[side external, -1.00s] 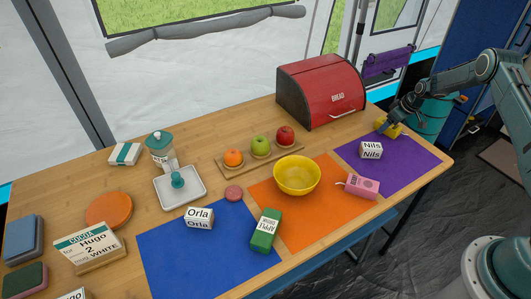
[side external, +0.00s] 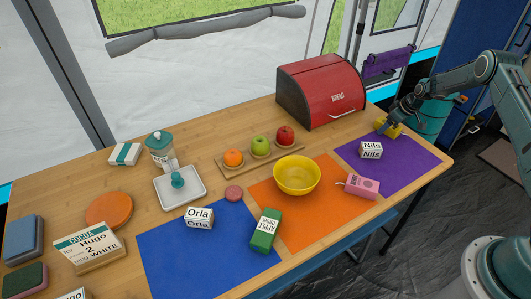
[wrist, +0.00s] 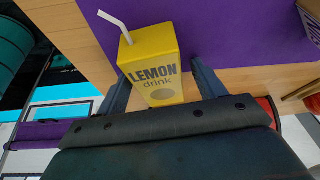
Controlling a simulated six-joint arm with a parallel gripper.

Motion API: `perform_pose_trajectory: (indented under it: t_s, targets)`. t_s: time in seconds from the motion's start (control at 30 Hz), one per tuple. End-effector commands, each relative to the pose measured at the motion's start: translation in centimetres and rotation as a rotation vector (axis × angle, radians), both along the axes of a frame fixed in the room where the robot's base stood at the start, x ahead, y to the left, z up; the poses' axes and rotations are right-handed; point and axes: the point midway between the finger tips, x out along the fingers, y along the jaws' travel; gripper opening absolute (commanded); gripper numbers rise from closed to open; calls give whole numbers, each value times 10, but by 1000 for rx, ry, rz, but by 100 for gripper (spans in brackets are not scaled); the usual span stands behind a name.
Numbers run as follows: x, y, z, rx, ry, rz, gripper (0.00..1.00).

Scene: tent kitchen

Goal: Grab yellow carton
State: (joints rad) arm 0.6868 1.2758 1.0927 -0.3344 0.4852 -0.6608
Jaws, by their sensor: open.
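The yellow carton (wrist: 152,65), marked "LEMON drink" with a white straw, lies between the two open fingers of my gripper (wrist: 160,88) in the wrist view. A finger stands on each side of it, and whether they touch it I cannot tell. In the side view the carton (side external: 387,128) is at the far right corner of the table, by the purple mat, partly hidden by my gripper (side external: 390,121).
A red bread box (side external: 318,92) stands to the left. A yellow bowl (side external: 297,175) and a green carton (side external: 265,230) are farther left.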

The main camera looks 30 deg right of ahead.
Motion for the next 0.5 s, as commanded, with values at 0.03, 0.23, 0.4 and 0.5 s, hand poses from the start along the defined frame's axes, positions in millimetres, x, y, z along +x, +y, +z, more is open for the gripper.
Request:
perform_pose_trajectory:
  t_s: [0.03, 0.23, 0.4, 0.5]
  targets:
    - [0, 0, 0, 0, 0, 0, 69]
    - [0, 0, 0, 0, 0, 0, 32]
    - [0, 0, 0, 0, 0, 0, 22]
    - [0, 0, 0, 0, 0, 0, 22]
